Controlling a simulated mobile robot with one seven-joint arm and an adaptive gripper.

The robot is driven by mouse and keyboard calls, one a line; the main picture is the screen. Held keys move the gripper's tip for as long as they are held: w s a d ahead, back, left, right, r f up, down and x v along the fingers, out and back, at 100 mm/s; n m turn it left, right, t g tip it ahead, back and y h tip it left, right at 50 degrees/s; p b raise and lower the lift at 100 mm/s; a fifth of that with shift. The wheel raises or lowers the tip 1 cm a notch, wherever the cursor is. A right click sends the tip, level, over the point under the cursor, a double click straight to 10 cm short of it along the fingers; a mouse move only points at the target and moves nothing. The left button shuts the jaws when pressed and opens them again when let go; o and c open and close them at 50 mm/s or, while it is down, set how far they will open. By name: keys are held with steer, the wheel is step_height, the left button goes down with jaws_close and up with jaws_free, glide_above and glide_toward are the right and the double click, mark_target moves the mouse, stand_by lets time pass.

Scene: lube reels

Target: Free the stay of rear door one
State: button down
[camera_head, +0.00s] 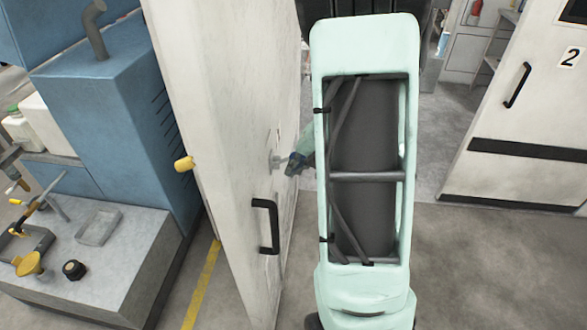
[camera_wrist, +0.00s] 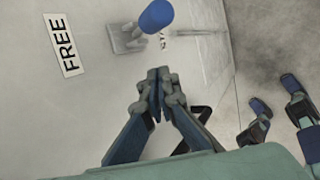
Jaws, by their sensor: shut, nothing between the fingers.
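A white door (camera_head: 215,110) stands open edge-on left of my arm, with a black pull handle (camera_head: 267,225) on its face; I cannot tell if it is rear door one. In the wrist view, a blue knob (camera_wrist: 157,15) on a grey metal fitting (camera_wrist: 124,38) is on the white panel, beside a FREE label (camera_wrist: 63,45). This looks like the stay. My gripper (camera_wrist: 158,74) is shut and empty, its fingertips below the knob and apart from it in the picture. In the head view, my gripper (camera_head: 291,165) is close to the door face, partly hidden by my arm.
A blue machine (camera_head: 115,110) and a grey bench (camera_head: 95,245) stand at the left. Another white door marked 2 (camera_head: 525,120) is at the right. Bare floor (camera_head: 480,260) lies right of my arm.

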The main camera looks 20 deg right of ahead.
steer(key=a+r, duration=0.4)
steer(key=r, duration=0.3)
steer(key=shift+w+a+p, duration=0.15)
steer(key=shift+w+p, duration=0.15)
